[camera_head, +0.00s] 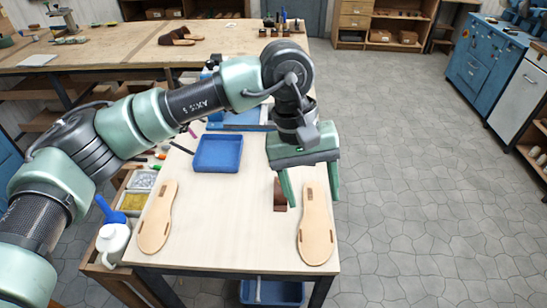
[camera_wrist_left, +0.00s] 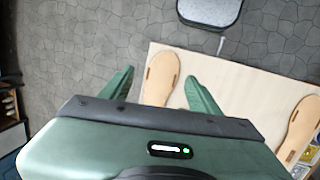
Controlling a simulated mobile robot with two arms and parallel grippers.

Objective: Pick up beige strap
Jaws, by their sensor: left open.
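My left gripper (camera_head: 312,202) is open and points down over the right side of the worktable (camera_head: 235,225). Its two green fingers are spread apart with nothing between them. In the wrist view the open left gripper (camera_wrist_left: 160,76) frames part of a tan sole lying below. A small brown piece (camera_head: 280,196) lies on the table beside the left finger, partly hidden by it; I cannot tell whether it is a strap. I cannot make out a beige strap in either view. My right gripper is not in view.
Two tan sandal soles lie flat, one at left (camera_head: 157,218) and one at right (camera_head: 315,225). A blue tray (camera_head: 218,153) sits behind them. A white bottle with a blue top (camera_head: 113,240) stands at the left edge. The table's middle is clear.

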